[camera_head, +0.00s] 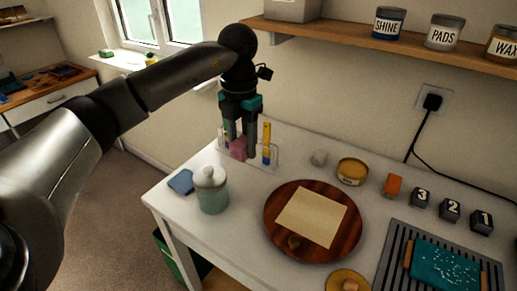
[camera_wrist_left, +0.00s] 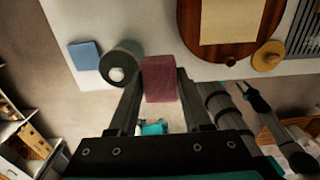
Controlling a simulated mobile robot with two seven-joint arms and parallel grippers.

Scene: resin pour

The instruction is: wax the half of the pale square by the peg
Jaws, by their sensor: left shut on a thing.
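The pale square (camera_head: 312,214) lies on a round dark wooden board (camera_head: 284,241). A small wooden peg (camera_head: 293,242) stands at the square's near edge; the peg also shows in the left wrist view (camera_wrist_left: 230,61). My left gripper (camera_head: 239,146) points down at the back left of the table and is shut on a pink block (camera_wrist_left: 160,82). The block (camera_head: 238,150) is by a clear rack (camera_head: 262,160), well left of the board. Whether it touches the rack or table I cannot tell. An open tin with yellowish contents (camera_head: 352,171) stands behind the board.
A lidded green jar (camera_head: 212,194) and a blue cloth (camera_head: 181,182) are at left. A yellow round piece (camera_head: 347,282) is near the front. An orange block (camera_head: 392,185), numbered dark blocks (camera_head: 450,209) and a grooved tray (camera_head: 393,262) are at right.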

